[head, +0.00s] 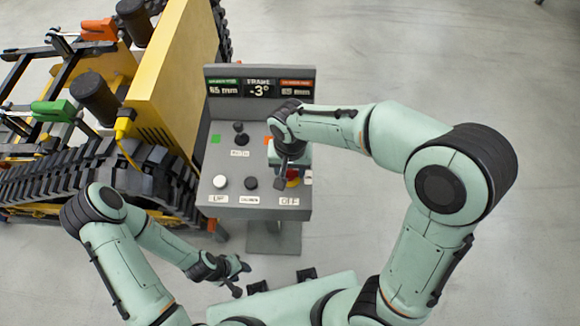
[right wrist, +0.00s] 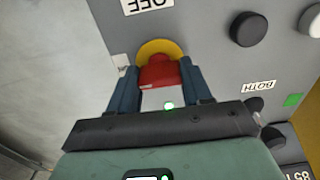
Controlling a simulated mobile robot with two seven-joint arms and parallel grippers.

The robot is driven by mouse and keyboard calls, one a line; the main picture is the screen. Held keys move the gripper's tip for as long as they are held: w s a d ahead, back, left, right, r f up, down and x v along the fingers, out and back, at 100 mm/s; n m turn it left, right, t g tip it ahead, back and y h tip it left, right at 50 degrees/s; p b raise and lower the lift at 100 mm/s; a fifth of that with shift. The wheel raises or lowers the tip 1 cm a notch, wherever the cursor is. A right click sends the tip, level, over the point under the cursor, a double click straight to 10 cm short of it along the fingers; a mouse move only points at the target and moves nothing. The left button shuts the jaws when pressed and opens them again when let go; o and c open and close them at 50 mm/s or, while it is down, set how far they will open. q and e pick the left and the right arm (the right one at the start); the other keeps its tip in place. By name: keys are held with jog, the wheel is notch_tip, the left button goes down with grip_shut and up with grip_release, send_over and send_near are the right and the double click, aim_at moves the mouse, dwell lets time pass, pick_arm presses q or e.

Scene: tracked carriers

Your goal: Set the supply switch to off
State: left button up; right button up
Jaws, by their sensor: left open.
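The supply switch (head: 294,179) is a red handle on a yellow round base, at the lower right of the grey control panel (head: 232,165), above an OFF label (head: 289,201). In the right wrist view the red handle (right wrist: 158,73) lies between my right gripper's fingers (right wrist: 159,68), which appear closed against its two sides. The wrist covers part of the switch in the head view. The handle's exact angle is hard to tell. My left gripper (head: 241,277) is open and empty, low in front of the panel and apart from it.
The panel also has a black lever (head: 239,128), a white button (head: 220,182) and a black button (head: 251,183). A display (head: 259,88) stands at its back. A yellow tracked carrier (head: 171,75) stands close on the left. The floor on the right is clear.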

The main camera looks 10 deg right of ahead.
jog(key=shift+n, duration=0.3)
jog(key=n, duration=0.3)
jog(key=shift+n, duration=0.3)
jog(key=n, duration=0.9)
jog(key=shift+r, duration=0.1)
pick_arm(q)
jog(key=shift+w+r+p, duration=0.6)
jog(key=shift+w+r, duration=0.05)
jog(key=shift+r, duration=0.15)
pick_arm(e)
jog(key=shift+n, duration=2.3)
jog(key=o, duration=1.1)
jog(key=shift+c, duration=0.2)
